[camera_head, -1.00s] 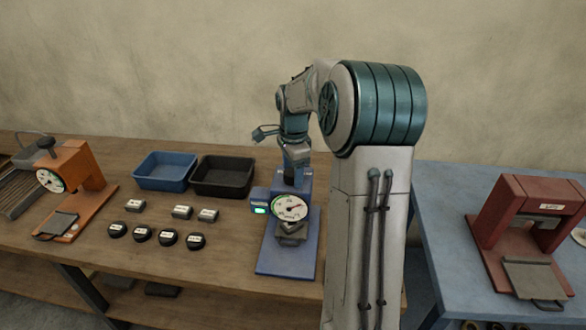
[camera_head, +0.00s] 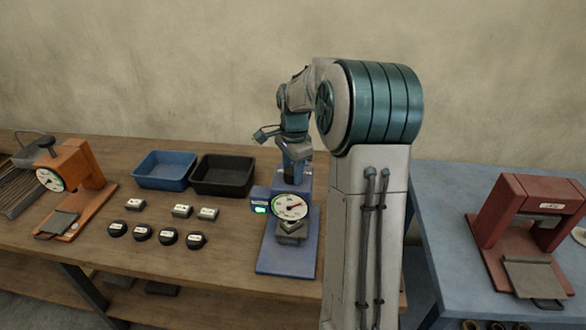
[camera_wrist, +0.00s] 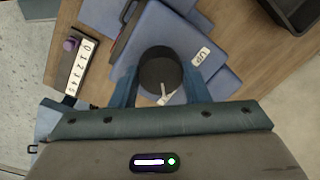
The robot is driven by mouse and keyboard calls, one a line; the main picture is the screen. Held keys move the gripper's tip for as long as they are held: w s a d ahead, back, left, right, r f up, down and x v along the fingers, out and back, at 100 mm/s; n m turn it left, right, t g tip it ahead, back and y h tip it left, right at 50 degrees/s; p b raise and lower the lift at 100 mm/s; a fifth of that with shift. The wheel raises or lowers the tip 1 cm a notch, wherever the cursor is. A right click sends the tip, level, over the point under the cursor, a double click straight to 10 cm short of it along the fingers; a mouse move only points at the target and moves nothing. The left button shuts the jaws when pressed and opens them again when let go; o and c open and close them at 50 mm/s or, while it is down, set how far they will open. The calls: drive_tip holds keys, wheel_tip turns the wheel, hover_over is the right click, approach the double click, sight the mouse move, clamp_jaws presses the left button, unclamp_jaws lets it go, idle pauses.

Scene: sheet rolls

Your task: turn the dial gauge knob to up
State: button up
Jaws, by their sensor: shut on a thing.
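The blue dial gauge (camera_head: 289,258) stands on the wooden bench, with a round white dial face and a red needle. My gripper (camera_head: 291,174) is over its top, pointing down. In the wrist view, my gripper (camera_wrist: 160,80) has its two blue fingers on either side of the round black knob (camera_wrist: 158,66), shut on it. A white pointer on the knob's near edge points toward the gripper's palm. The white "UP" label (camera_wrist: 202,57) is on the blue body, to the upper right of the knob. The pointer is turned away from this label.
A small box with a green display (camera_head: 260,208) sits left of the dial. Blue (camera_head: 165,185) and black (camera_head: 222,190) trays stand behind left. Several small blocks and black discs lie left. An orange gauge (camera_head: 75,178) is far left; a red press (camera_head: 527,215) is right.

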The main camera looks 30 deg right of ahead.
drive_tip(key=n, duration=1)
drive_tip(key=shift+n+y, duration=0.3)
drive_tip(key=shift+n, duration=0.1)
drive_tip(key=n, duration=0.5)
drive_tip(key=shift+w+g+p, duration=0.1)
drive_tip(key=shift+g+p, duration=0.2)
drive_tip(key=shift+p, duration=0.05)
drive_tip(key=n, duration=0.5)
drive_tip(key=shift+n, duration=0.4)
drive_tip(key=o, duration=1)
